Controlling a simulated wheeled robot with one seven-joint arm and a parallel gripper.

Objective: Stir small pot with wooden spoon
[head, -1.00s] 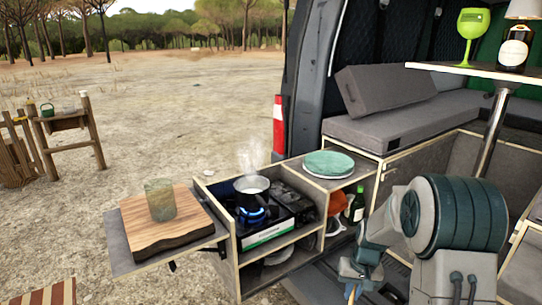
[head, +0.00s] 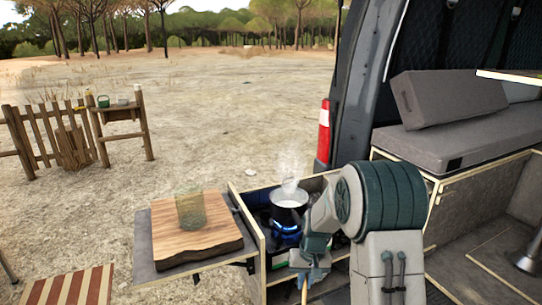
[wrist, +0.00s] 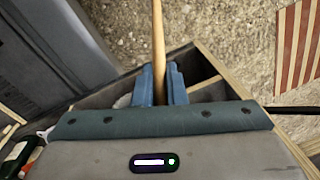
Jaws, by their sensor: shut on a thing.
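The small pot (head: 289,209) is dark outside with a light inside and stands on the stove over a blue flame, steaming. My gripper (head: 306,272) is in front of the pot and apart from it, lower in the head view. In the wrist view my gripper (wrist: 162,88) is shut on the wooden spoon (wrist: 158,42), a pale wooden shaft between the two blue fingers. In the head view a short piece of the wooden spoon (head: 304,291) shows below the fingers. The spoon's far end is out of view. My arm hides part of the stove.
A wooden cutting board (head: 197,237) with a translucent greenish glass (head: 190,208) lies on the side shelf (head: 150,264) left of the stove. The van's cushioned bench (head: 460,135) is at the right. A striped mat (head: 70,287) lies on the ground.

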